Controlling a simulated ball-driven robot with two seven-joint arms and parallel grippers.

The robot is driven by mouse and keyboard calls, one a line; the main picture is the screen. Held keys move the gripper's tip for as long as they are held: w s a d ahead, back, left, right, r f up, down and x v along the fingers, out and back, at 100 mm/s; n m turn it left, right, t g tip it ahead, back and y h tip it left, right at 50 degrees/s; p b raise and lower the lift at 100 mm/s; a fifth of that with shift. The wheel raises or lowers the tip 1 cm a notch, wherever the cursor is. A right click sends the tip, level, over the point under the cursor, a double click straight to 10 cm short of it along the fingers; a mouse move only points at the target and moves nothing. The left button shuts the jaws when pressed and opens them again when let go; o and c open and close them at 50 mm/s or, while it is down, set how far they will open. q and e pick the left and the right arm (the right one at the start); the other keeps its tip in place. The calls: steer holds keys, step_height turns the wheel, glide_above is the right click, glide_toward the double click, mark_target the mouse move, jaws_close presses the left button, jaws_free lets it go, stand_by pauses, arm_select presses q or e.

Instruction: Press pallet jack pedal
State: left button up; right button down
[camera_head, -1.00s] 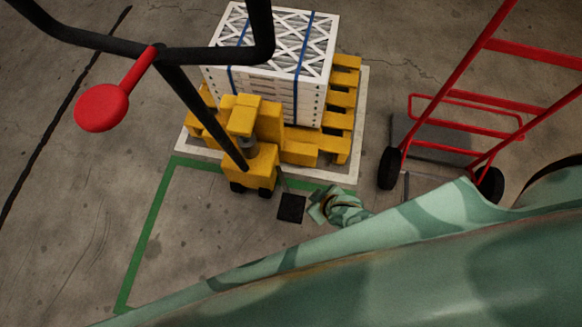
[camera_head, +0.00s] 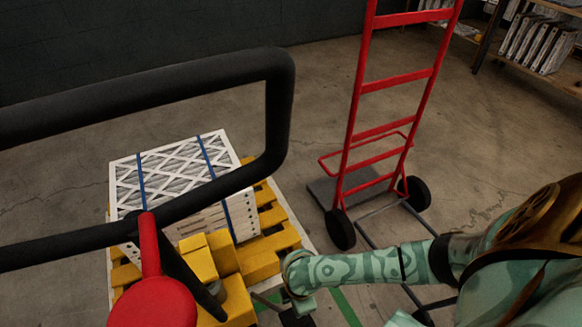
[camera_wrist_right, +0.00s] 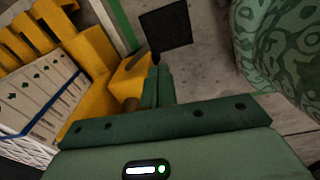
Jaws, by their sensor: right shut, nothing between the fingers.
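The yellow pallet jack (camera_head: 228,298) stands at the lower left of the head view, with its black loop handle (camera_head: 279,95) and red lever (camera_head: 152,302) close to the camera. Its dark square pedal (camera_head: 297,319) shows partly at the bottom edge; in the right wrist view it is a flat black plate (camera_wrist_right: 166,28). My right gripper (camera_head: 303,303) is beside the jack, close to the pedal. In the right wrist view the gripper (camera_wrist_right: 155,75) is shut and empty, its fingertips just short of the pedal plate in the picture. I cannot tell whether they touch. My left gripper is out of view.
Boxed filters (camera_head: 172,172) with blue straps sit on a yellow pallet (camera_head: 272,243). A red hand truck (camera_head: 392,125) stands just right of the pallet, near my right arm. A shelf (camera_head: 555,75) stands at the back right. Open floor lies between.

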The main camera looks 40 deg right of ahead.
mark_target(299, 321)
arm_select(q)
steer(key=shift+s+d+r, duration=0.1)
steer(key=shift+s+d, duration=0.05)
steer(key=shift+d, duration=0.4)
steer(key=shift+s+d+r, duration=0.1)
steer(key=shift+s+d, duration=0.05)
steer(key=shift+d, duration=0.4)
arm_select(e)
steer(key=shift+s+d+n+g, duration=0.2)
steer(key=shift+s+n+g, duration=0.1)
steer(key=shift+s+n, duration=0.25)
